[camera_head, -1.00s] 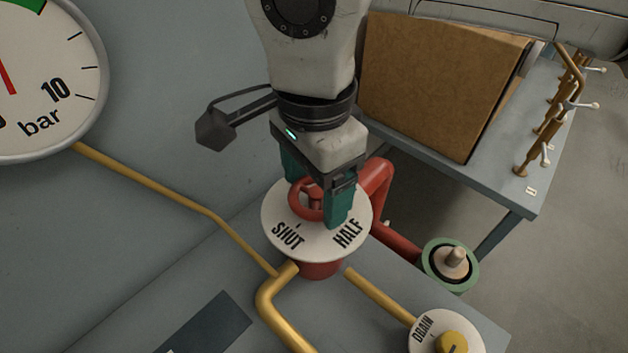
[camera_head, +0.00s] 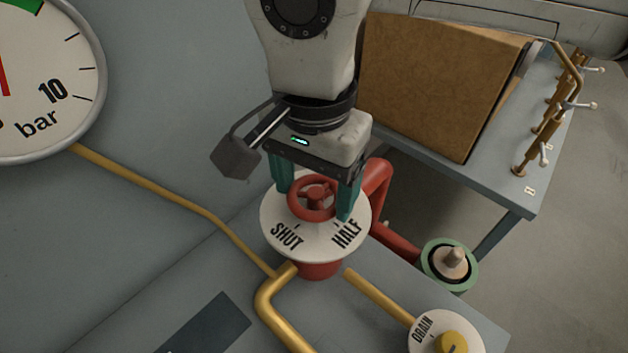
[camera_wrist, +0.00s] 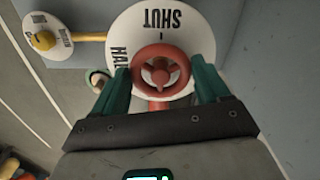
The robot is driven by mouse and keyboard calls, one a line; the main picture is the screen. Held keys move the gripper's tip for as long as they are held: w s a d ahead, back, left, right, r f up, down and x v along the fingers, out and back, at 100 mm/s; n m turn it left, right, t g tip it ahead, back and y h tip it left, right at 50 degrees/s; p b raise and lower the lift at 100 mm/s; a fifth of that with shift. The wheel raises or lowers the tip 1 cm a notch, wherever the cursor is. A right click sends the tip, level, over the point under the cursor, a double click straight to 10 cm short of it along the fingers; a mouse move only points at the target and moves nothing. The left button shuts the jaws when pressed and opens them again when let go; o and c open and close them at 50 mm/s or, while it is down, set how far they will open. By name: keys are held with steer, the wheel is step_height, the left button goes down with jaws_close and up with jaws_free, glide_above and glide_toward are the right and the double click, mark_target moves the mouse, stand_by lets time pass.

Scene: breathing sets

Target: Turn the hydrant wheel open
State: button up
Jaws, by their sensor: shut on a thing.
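The red hydrant wheel (camera_head: 313,198) sits over a white round plate (camera_head: 290,252) lettered SHUT and HALF, on a red pipe fitting. My gripper (camera_head: 315,205) points down over it, with one green finger on each side of the rim, shut on the wheel. In the wrist view the wheel (camera_wrist: 160,71) lies between the fingertips (camera_wrist: 163,85), and the plate (camera_wrist: 195,35) shows behind it. The part of the plate beyond the wheel is partly hidden by the fingers in the head view.
A pressure gauge (camera_head: 45,85) is at the upper left. A yellow drain knob (camera_head: 452,343) is at the lower right, with a green-ringed fitting (camera_head: 450,264) above it. Yellow pipes (camera_head: 280,310) cross the bench. A side table (camera_head: 500,185) holds a brown box (camera_head: 440,80) and brass valves (camera_head: 545,130).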

mark_target(315, 195)
steer(key=shift+r, duration=0.1)
steer(key=o, duration=1)
steer(key=shift+o, duration=0.2)
step_height(315, 195, up, 11)
steer(key=shift+f, duration=0.2)
